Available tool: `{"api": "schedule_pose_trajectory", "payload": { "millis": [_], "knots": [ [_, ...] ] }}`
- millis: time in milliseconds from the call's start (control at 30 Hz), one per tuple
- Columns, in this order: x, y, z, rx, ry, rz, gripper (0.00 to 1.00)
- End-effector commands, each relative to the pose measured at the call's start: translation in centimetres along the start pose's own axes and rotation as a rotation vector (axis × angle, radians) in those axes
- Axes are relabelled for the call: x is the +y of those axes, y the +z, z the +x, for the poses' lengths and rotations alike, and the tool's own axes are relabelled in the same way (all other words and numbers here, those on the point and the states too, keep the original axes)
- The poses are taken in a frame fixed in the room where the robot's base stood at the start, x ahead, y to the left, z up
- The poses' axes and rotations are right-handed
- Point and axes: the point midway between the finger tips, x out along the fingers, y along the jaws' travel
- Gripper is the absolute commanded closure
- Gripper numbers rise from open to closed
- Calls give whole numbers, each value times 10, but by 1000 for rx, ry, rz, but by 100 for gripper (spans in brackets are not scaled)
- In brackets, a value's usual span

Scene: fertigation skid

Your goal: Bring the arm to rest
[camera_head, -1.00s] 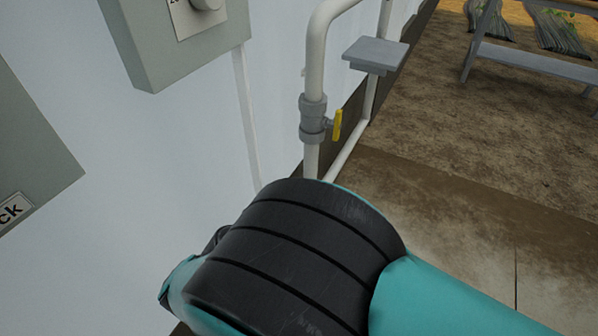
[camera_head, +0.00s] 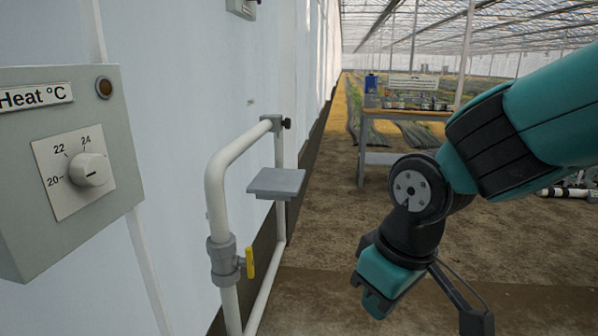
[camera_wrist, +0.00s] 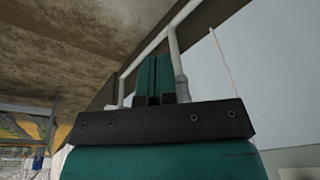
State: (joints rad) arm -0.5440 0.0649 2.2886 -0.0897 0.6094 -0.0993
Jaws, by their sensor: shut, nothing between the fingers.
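My arm, teal with black joints, reaches in from the right edge in the head view and bends down at the wrist. My gripper (camera_head: 375,302) hangs low, right of the pipe and apart from it and from the wall. In the wrist view its two teal fingers (camera_wrist: 154,75) stand side by side, shut, with nothing seen between them.
A grey heat control box (camera_head: 70,240) with a white knob is on the wall at left. A white pipe (camera_head: 215,190) with a yellow valve handle (camera_head: 250,263) and a grey plate (camera_head: 276,183) stands off the wall. A bench (camera_head: 390,158) is farther back. Bare floor lies between.

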Motion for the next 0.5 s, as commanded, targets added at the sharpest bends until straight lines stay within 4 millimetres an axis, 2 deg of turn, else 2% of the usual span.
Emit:
{"api": "schedule_pose_trajectory", "payload": {
  "millis": [33, 100, 367, 400, 500],
  "knots": [
    [0, 18, -13, 10, -38, 29, 100],
    [-6, 39, -26, 17, -89, 54, 100],
    [-38, 107, -58, 46, -236, 112, 100],
    [-38, 100, -76, 42, -236, 108, 100],
    [-39, 95, -98, 39, -236, 105, 100]
  ]
}}
